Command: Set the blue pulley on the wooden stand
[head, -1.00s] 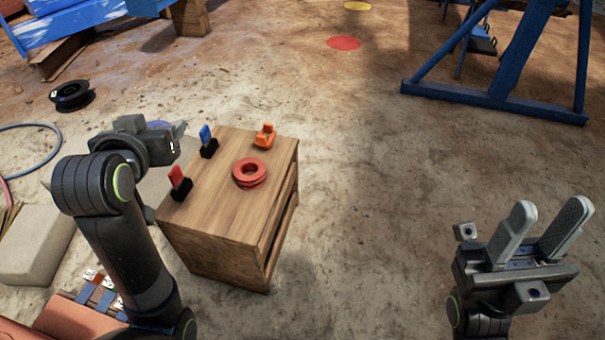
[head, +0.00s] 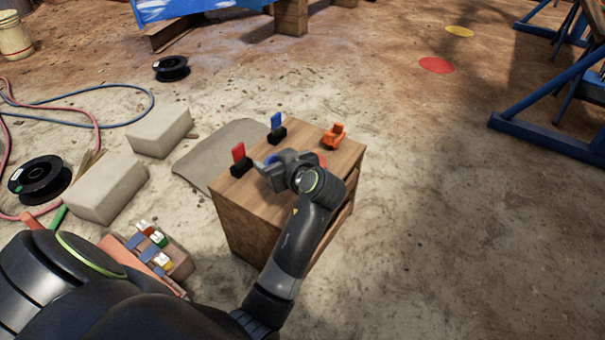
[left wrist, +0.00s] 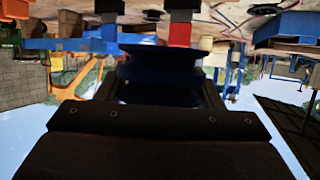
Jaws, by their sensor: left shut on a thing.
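The wooden stand (head: 240,222) is a box on the ground at the middle of the head view. My left gripper (head: 266,167) is over its top, near the red and blue clips. It is shut on the blue pulley (left wrist: 160,75), which fills the space between the fingers in the left wrist view. In the head view my gripper and wrist mostly hide the pulley, with a little blue (head: 270,158) showing. I cannot tell whether the pulley touches the stand top. My right gripper is out of view.
On the stand are a red clip (head: 238,153), a blue clip (head: 277,122), an orange part (head: 334,134) and a red ring (head: 321,160) partly behind my wrist. Pale blocks (head: 107,188) and a black spool (head: 40,181) lie left. Open ground lies right.

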